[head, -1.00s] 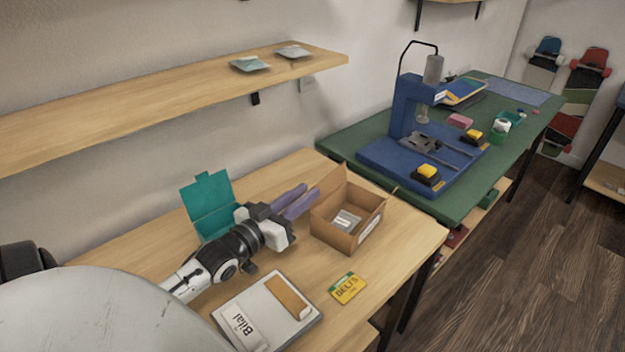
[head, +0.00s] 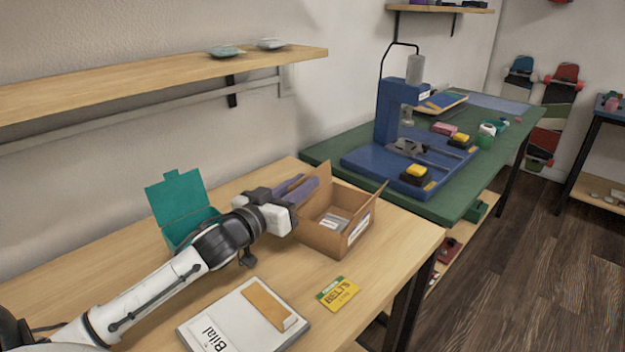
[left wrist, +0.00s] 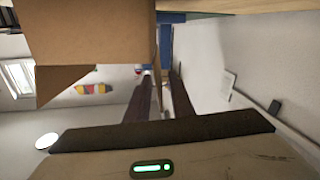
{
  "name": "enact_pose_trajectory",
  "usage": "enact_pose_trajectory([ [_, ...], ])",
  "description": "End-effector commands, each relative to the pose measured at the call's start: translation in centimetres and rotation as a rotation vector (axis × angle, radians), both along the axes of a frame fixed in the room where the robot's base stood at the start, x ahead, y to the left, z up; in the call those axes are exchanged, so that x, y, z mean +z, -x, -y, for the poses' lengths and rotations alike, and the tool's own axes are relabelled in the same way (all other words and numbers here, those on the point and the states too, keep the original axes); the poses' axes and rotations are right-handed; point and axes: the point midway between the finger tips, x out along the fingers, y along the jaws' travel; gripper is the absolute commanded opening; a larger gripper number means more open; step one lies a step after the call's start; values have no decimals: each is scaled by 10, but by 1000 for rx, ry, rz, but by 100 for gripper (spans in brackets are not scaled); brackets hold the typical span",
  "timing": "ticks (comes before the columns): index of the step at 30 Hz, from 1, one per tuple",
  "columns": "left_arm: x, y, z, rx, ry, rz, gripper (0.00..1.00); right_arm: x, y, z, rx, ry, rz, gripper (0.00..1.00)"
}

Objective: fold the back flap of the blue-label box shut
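The open cardboard box (head: 325,237) stands on the wooden table and has a pale label (head: 358,229) on its right-hand side; I cannot make out blue on it. One flap (head: 316,180) stands up at its back left, and another flap (head: 376,196) sticks up at the right. A grey packet (head: 335,221) lies inside. My left gripper (head: 308,184) is at the box's back-left side, with its purple fingers close together beside the raised flap; contact is unclear. The left wrist view shows cardboard (left wrist: 95,35) close by and a narrow gap between the fingers. My right gripper is not seen.
A teal open box (head: 180,205) stands behind my left arm. A clipboard (head: 225,312) and a yellow belts card (head: 338,293) lie in front. A shelf (head: 150,85) runs above the table. The green bench (head: 330,150) with a blue press adjoins at the right.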

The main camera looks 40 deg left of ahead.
Motion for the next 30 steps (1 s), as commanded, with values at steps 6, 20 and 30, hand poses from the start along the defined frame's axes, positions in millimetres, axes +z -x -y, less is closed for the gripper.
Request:
enact_pose_trajectory([
  [6, 0, -29, -2, 0, -1, 1, 21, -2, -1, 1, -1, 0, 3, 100],
  [20, 0, -41, -3, 0, -1, -1, 21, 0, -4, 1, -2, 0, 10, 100],
  [30, 0, -41, -3, 0, -1, -1, 0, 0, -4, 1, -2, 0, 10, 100],
])
